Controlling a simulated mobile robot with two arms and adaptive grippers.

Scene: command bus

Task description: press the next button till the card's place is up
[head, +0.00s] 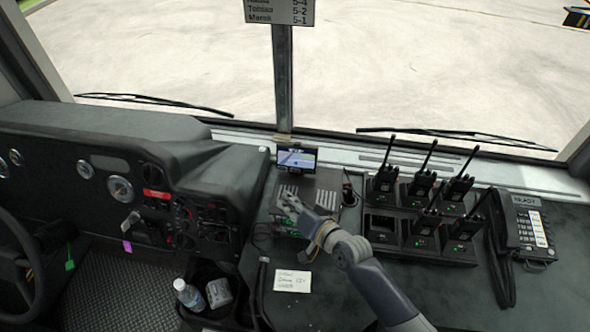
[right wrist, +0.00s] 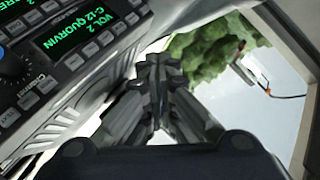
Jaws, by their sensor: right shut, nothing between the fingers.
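My right gripper (head: 290,203) is shut and empty over the dark radio unit (head: 322,190) on the dash, below a small screen. In the right wrist view the shut fingers (right wrist: 160,68) point away, beside the radio's face. Its green display (right wrist: 104,30) reads "VOL 2" and "C-12 QUORVIN". Several grey buttons (right wrist: 46,84) and a knob labelled "Channel" (right wrist: 14,68) sit around it. I cannot tell whether the fingertips touch a button. A white card (head: 292,281) with handwriting too blurred to read lies on the dash, below the gripper. My left gripper is out of view.
The small screen (head: 296,158) stands behind the radio. Several handheld radios stand in chargers (head: 420,240) to the right, then a phone (head: 527,228). A bottle (head: 188,294) and a cup sit in a bin at lower left. A list sign (head: 280,12) hangs at the top.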

